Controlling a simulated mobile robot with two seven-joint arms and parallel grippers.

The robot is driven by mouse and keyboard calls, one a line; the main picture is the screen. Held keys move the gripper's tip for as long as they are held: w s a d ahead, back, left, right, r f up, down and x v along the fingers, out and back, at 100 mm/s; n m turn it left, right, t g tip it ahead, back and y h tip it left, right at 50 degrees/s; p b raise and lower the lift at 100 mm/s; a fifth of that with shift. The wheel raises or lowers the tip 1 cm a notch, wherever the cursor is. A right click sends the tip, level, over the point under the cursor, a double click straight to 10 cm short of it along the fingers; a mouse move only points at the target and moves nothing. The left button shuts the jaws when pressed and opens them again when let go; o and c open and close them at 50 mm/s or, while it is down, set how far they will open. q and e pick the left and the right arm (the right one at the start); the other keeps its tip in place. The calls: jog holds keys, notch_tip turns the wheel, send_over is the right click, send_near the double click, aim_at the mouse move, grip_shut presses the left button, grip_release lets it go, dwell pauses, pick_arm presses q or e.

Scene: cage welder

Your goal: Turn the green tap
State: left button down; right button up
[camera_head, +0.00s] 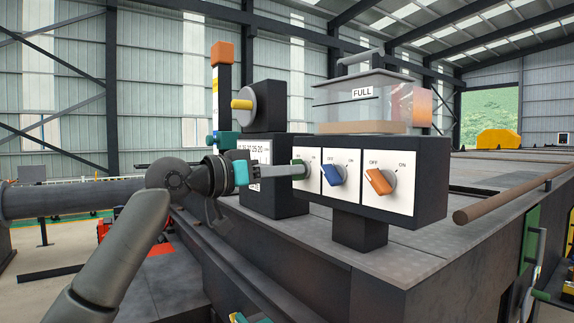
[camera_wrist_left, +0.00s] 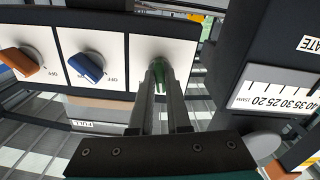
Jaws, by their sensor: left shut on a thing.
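The green tap (camera_head: 298,170) is the leftmost of three turn knobs on the front of a dark control box. My left gripper (camera_head: 291,171) reaches it from the left, with its fingers closed on the green handle. In the left wrist view the green tap (camera_wrist_left: 159,77) shows between the two fingertips (camera_wrist_left: 163,84). The fingers hide most of the handle and part of its label, so I cannot tell its exact angle. My right gripper does not show.
A blue knob (camera_head: 333,174) and an orange knob (camera_head: 380,181) sit to the right, marked OFF and ON. A clear bin marked FULL (camera_head: 362,92) stands above the box. A dark gauge block (camera_head: 264,107) and an orange-topped post (camera_head: 222,90) stand behind my left gripper.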

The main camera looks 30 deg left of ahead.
pick_arm(q)
jog(key=n+p, duration=0.2)
jog(key=n, duration=0.4)
jog(key=shift+n+p, duration=0.3)
jog(key=shift+p, duration=0.1)
dwell(0.3)
jog(key=c, duration=0.9)
grip_release()
jog(key=shift+b+v, duration=3.65)
jog(key=shift+v, duration=3.95)
